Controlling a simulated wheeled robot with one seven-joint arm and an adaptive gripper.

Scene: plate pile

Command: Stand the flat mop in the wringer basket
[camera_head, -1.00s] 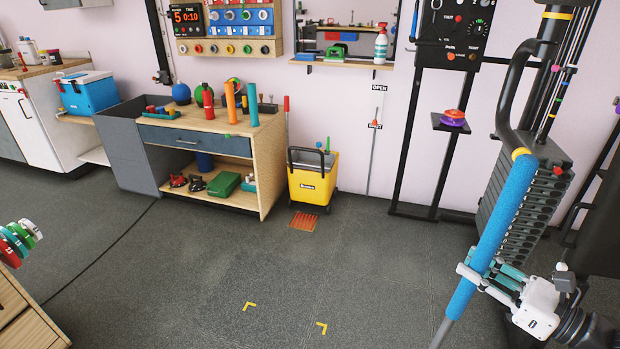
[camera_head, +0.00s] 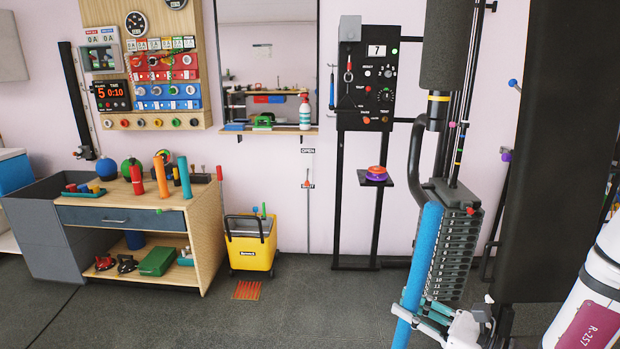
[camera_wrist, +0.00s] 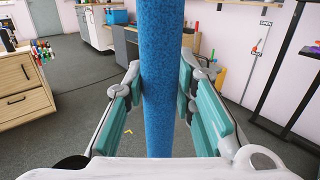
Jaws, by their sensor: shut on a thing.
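The yellow mop bucket (camera_head: 256,256) stands on the floor by the wall, right of the wooden workbench. Its grey top, where a wringer basket would sit, shows only partly, with a dark handle over it. My gripper (camera_head: 419,314) is at the lower right, well right of the bucket and apart from it. It is shut on the blue foam sleeve of a pole, taken as the flat mop (camera_head: 419,262). The pole leans slightly. In the wrist view the blue sleeve (camera_wrist: 163,60) runs between my two finger pads. The mop's lower end and head are out of view.
The wooden workbench (camera_head: 207,245) stands left of the bucket. An orange-red slatted mat (camera_head: 246,290) lies before the bucket. A black stand (camera_head: 340,215) and a weight machine (camera_head: 455,250) stand to the right.

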